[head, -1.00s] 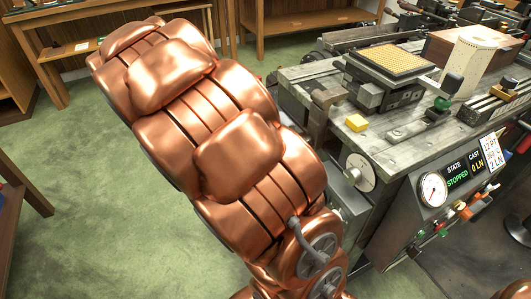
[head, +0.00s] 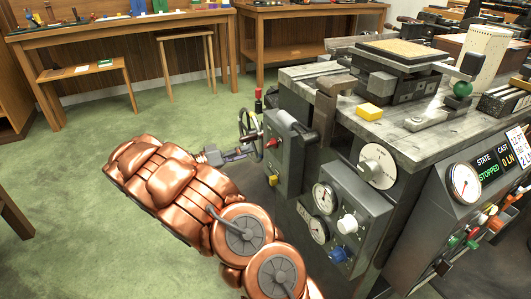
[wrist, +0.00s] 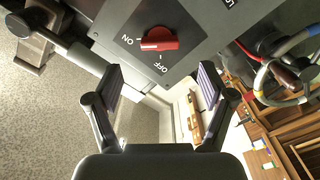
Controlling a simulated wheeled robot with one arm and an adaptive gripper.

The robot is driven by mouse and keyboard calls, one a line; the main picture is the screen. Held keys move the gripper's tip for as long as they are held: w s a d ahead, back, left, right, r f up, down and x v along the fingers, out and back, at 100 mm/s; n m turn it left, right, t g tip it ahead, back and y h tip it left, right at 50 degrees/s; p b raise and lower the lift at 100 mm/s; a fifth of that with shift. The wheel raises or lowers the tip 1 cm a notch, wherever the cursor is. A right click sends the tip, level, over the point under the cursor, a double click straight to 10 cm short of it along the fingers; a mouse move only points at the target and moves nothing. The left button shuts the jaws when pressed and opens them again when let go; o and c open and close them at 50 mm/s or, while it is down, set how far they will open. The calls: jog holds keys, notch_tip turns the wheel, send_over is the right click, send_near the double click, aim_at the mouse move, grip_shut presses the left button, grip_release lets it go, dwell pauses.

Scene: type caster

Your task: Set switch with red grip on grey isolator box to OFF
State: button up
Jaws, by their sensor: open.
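The grey isolator box (head: 290,160) stands at the left side of the machine in the head view. Its face also shows at the top of the wrist view (wrist: 200,22). The red grip (wrist: 160,39) of its switch lies crosswise, one end towards the ON label and turned away from the OFF label below it. The grip shows small in the head view (head: 271,142). My gripper (wrist: 160,82) is open and empty, its two fingers apart, with the red grip above the gap between them. In the head view my gripper (head: 240,152) is just left of the box, partly hard to make out.
A handwheel (head: 247,128) and a red-topped lever (head: 258,100) stand close to my gripper. A panel with gauges and knobs (head: 340,205) is right of the box. Cables (wrist: 280,70) hang at the right in the wrist view. Green floor (head: 190,115) lies open at the left.

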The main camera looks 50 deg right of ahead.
aim_at(267, 145)
jog(key=shift+b+x, duration=0.5)
jog(key=shift+x, duration=3.35)
jog(key=shift+c, duration=0.3)
jog(key=c, duration=1.1)
